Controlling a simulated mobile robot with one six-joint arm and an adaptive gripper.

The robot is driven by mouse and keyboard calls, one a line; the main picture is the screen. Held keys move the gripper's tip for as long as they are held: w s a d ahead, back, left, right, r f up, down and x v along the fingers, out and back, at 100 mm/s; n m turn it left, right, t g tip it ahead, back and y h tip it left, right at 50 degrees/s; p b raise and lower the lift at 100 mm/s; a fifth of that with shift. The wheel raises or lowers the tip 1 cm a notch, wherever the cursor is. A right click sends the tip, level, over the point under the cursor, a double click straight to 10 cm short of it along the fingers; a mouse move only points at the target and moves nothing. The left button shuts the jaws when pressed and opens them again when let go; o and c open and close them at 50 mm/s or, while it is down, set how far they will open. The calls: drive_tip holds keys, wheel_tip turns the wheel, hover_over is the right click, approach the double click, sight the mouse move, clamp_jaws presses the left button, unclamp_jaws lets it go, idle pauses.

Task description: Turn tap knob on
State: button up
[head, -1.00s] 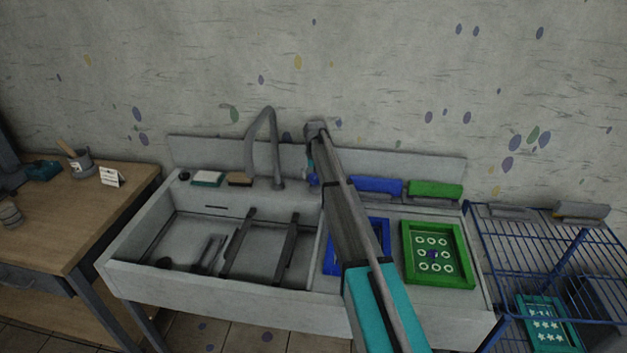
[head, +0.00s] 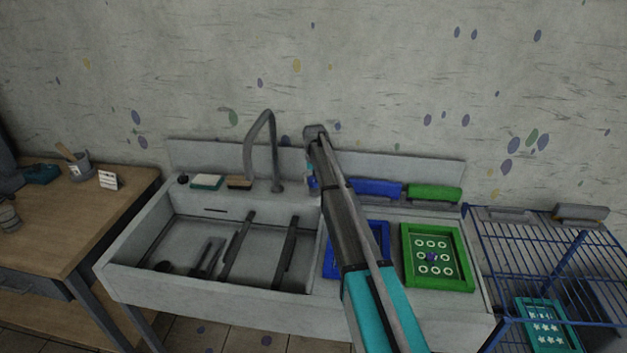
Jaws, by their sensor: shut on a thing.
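The grey tap (head: 274,155) rises behind the sink basin (head: 130,272), with its curved spout over the basin. No water shows at the spout. My gripper (head: 313,184) points down just right of the tap's base, at the back ledge of the sink. My own arm hides most of it, and only a small teal and blue part shows at its left. It is shut at the spot beside the tap base where the tap knob sits. The knob itself is hidden, and the fingertips cannot be made out.
A blue frame (head: 384,240) and a green frame (head: 465,285) lie on the drainboard right of the basin. Blue (head: 380,188) and green (head: 434,193) pieces stand behind them. A wooden table (head: 85,215) is at left, a blue wire rack (head: 535,250) at right.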

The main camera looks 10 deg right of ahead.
drive_tip(key=shift+n, duration=0.3)
drive_tip(key=n, duration=0.8)
drive_tip(key=shift+n, duration=0.3)
drive_tip(key=n, duration=0.4)
drive_tip(key=shift+d+n, duration=0.1)
drive_tip(key=shift+n, duration=0.2)
drive_tip(key=shift+w+n, duration=0.15)
drive_tip(key=shift+n, duration=1.85)
drive_tip(key=o, duration=1)
drive_tip(key=shift+d, duration=0.1)
